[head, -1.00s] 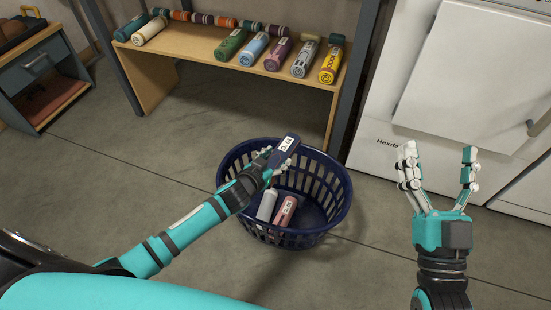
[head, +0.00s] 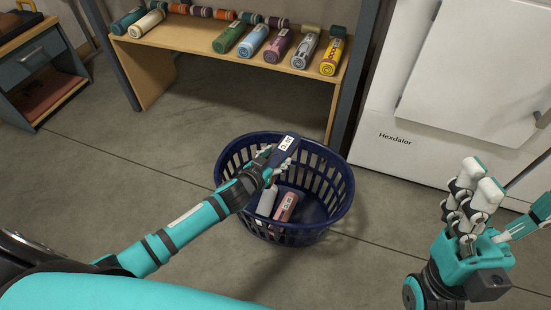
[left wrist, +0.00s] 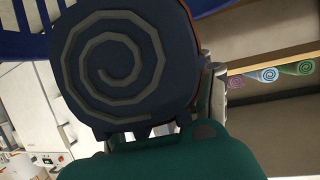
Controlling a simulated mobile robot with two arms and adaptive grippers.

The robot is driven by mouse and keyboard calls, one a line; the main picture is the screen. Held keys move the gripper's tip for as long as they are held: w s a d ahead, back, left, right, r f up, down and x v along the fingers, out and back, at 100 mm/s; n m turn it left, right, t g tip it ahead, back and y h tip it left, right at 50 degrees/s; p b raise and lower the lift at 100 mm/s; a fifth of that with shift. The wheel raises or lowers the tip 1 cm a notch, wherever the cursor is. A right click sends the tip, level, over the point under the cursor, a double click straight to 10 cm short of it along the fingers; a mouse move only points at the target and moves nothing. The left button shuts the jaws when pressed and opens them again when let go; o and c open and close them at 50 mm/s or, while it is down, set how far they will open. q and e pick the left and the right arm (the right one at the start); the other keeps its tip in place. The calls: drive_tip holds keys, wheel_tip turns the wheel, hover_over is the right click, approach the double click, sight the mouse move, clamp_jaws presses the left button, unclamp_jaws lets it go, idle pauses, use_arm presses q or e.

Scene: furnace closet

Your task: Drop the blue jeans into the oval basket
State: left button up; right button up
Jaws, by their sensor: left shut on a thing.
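The blue jeans (head: 286,146) are a dark blue roll with a pale label. My left gripper (head: 270,163) is shut on them, over the back left part of the basket's opening. In the left wrist view the jeans (left wrist: 115,65) show a grey spiral on their near end. The oval basket (head: 334,208) is dark blue with slotted walls and stands on the floor below. My right gripper (head: 503,204) is empty at the right, its thumb apart from its fingers.
A pale roll (head: 267,203) and a pink roll (head: 286,207) lie inside the basket. Several coloured rolls lie on the wooden bench (head: 185,43) behind. A white appliance (head: 400,150) stands at the right. The floor (head: 130,165) left of the basket is clear.

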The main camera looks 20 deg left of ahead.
use_arm(q)
drive_tip(key=shift+f+b, duration=0.95)
drive_tip(key=shift+b, duration=0.1)
drive_tip(key=o, duration=1.4)
drive_tip(key=shift+o, duration=0.6)
drive_tip(key=v, duration=1.2)
